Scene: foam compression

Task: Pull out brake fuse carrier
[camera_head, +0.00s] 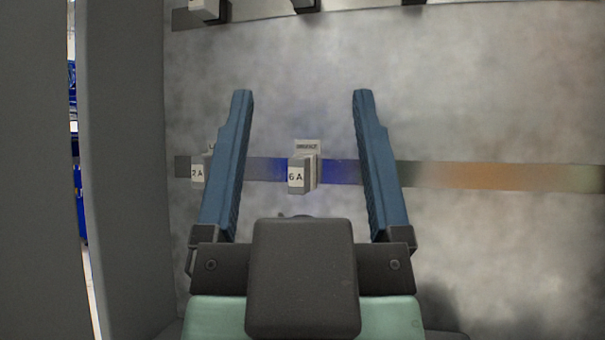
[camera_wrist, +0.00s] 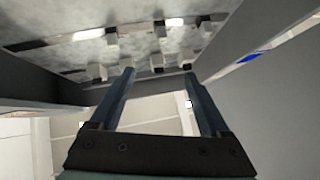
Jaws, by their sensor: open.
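A pale grey fuse carrier (camera_head: 302,174) marked "6 A" sits on a rail on the grey back panel. My gripper (camera_head: 302,92) is open and empty. In the head view its two blue fingers stand apart on either side of the carrier, with no visible contact. In the wrist view my gripper (camera_wrist: 159,73) points towards the rows of carriers; I cannot tell which of them is the 6 A one.
Another carrier (camera_head: 198,172) marked "2 A" sits left on the same rail, partly behind my left finger. An upper rail (camera_head: 262,8) holds more carriers. A grey side wall (camera_head: 135,170) bounds the left. The rail (camera_head: 480,176) right of my fingers is bare.

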